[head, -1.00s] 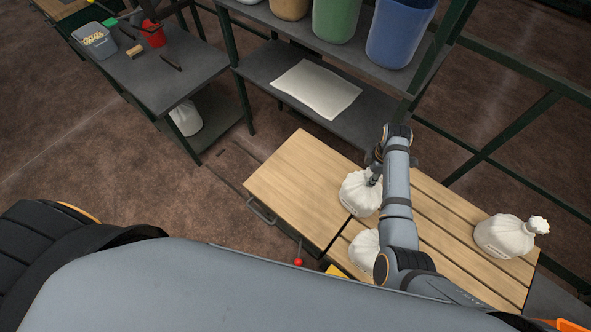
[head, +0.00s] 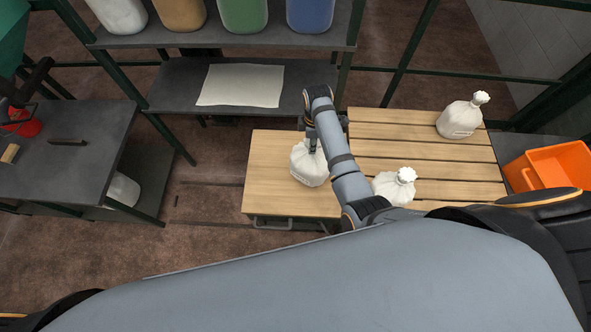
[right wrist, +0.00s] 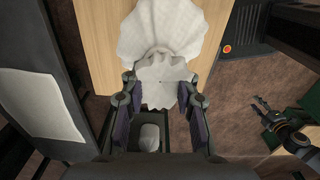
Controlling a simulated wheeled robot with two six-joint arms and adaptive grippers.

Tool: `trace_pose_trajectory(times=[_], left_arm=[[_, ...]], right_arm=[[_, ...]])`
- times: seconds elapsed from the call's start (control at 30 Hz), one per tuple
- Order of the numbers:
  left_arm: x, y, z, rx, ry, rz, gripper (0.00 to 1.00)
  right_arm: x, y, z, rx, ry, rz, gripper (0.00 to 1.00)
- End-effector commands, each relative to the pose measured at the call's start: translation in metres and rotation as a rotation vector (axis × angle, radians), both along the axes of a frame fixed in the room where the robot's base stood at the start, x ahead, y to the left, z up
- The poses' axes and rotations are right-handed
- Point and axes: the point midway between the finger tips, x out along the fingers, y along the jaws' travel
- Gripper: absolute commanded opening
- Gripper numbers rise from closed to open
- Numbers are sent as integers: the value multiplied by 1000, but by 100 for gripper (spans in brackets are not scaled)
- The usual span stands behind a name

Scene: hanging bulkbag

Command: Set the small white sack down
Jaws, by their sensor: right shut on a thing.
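The small white sack (head: 309,168) is at the plain wooden tabletop (head: 265,185), upright under my right gripper (head: 311,146). My right gripper is shut on its gathered neck. In the right wrist view the sack (right wrist: 160,35) fills the top middle, with its neck between the two fingers (right wrist: 160,105). The sack's underside is hidden, so I cannot tell whether it touches the wood.
Two more white sacks, one near (head: 393,188) and one far (head: 460,119), stand on the slatted top (head: 400,150) to the right. An orange bin (head: 555,170) is at far right. A shelf (head: 170,85) with a pale sheet (head: 240,85) stands behind. The plain tabletop's left part is clear.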

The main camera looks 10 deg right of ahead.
Motion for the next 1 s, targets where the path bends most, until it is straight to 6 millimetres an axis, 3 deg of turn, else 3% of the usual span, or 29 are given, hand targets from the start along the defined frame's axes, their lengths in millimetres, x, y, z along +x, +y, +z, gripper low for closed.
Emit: trace_pose_trajectory(times=[0.27, 0.6, 0.8, 1.0], left_arm=[[-1, 2, 3, 3, 2, -1, 40], [-1, 7, 7, 8, 1, -3, 40], [0, 7, 7, 8, 1, -2, 40], [0, 6, 8, 8, 0, -2, 40]], right_arm=[[-27, -29, 31, 1, -2, -457, 0], [-77, -57, 80, -1, -1, -1103, 0], [-98, -63, 99, -4, 0, -1329, 0], [-106, -65, 105, -4, 0, -1408, 0]])
